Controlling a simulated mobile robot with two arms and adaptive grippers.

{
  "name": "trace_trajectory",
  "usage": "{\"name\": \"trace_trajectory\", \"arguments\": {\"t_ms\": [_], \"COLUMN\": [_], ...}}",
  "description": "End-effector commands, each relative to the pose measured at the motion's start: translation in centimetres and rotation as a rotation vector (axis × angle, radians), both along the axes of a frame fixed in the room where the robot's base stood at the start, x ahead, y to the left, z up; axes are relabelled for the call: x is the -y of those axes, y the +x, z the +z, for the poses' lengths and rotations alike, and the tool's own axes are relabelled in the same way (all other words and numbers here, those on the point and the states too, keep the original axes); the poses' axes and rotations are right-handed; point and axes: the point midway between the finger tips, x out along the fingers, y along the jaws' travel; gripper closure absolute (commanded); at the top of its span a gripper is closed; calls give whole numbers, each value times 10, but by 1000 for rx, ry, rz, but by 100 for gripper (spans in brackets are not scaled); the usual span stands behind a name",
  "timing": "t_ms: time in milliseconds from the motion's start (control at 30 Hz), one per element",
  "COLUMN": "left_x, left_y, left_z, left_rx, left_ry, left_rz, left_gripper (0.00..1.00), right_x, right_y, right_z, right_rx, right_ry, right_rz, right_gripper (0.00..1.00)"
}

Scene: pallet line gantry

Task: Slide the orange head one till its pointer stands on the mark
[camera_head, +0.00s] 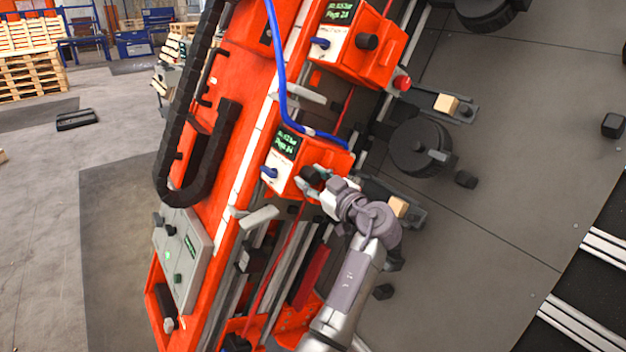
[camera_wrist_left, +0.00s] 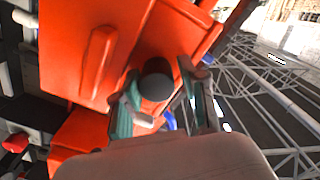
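Two orange heads sit on the orange beam (camera_head: 222,130) in the head view: a lower one (camera_head: 318,158) and an upper one (camera_head: 374,55). Each has a small green-lettered display, a blue knob and a black knob; which is head one I cannot read. My left gripper (camera_head: 312,184) is at the lower head's black knob (camera_head: 311,174). In the left wrist view its fingers (camera_wrist_left: 160,88) stand on either side of this black knob (camera_wrist_left: 156,80), seemingly with small gaps. The pointer and mark cannot be made out. My right gripper is not in view.
A blue hose (camera_head: 280,70) runs down to the lower head. A black cable chain (camera_head: 182,110) lies along the beam's left side. A grey control panel (camera_head: 183,260) is at lower left. Black rollers (camera_head: 418,147) and wooden blocks (camera_head: 447,104) are on the right.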

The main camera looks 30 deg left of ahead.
Motion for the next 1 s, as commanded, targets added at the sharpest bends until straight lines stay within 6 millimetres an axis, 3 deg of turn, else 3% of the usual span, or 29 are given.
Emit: {"name": "trace_trajectory", "arguments": {"t_ms": [367, 733, 1000], "left_x": [0, 0, 0], "left_y": [0, 0, 0], "left_z": [9, 76, 99], "left_rx": [6, 6, 0], "left_ry": [0, -1, -1], "left_rz": [-1, -1, 0], "left_gripper": [55, 55, 55], "right_x": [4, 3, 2], "right_y": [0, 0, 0], "right_z": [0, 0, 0], "right_rx": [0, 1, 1], "right_ry": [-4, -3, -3], "right_rz": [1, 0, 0], "right_gripper": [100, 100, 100]}}
